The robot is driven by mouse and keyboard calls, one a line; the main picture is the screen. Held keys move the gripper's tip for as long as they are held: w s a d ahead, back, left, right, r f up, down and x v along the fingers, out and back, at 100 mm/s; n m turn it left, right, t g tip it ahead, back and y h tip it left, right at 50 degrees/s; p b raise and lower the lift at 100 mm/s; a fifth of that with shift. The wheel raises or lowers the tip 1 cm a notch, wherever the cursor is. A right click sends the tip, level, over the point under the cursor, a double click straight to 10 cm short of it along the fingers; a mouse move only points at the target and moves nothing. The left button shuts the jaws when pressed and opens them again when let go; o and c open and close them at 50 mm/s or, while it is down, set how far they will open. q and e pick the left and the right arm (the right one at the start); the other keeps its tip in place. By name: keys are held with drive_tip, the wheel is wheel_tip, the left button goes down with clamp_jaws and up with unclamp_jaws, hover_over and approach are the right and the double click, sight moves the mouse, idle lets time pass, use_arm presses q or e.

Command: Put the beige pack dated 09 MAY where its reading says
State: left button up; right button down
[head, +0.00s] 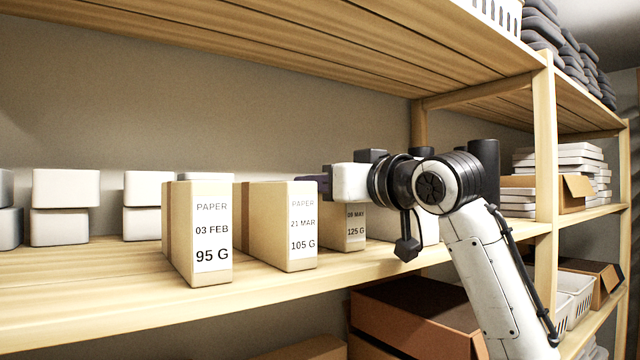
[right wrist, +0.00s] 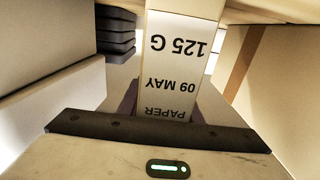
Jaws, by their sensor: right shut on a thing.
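The beige pack dated 09 MAY (head: 345,238) is upright in the row on the wooden shelf, right of the 21 MAR pack. Its white label reads PAPER, 09 MAY, 125 G, and shows upside down in the right wrist view (right wrist: 178,62). My right gripper (head: 322,184) is shut on this pack from the front and above; my wrist hides part of its top. I cannot tell whether its base touches the shelf. My left gripper is in neither view.
Beige packs marked 03 FEB, 95 G (head: 212,240) and 21 MAR, 105 G (head: 302,235) stand to the left. White boxes (head: 66,188) stand behind. A shelf post (head: 545,150) rises at right. An open brown box (head: 415,315) is below.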

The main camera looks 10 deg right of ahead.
drive_tip(key=c, duration=1.4)
unclamp_jaws()
drive_tip(key=shift+o, duration=0.6)
drive_tip(key=b, duration=0.3)
hover_over(341, 227)
drive_tip(key=s+d, duration=0.2)
drive_tip(key=d, duration=0.1)
drive_tip(key=shift+s+d+r, duration=0.1)
drive_tip(key=shift+s+d, duration=0.1)
drive_tip(key=shift+s, duration=0.3)
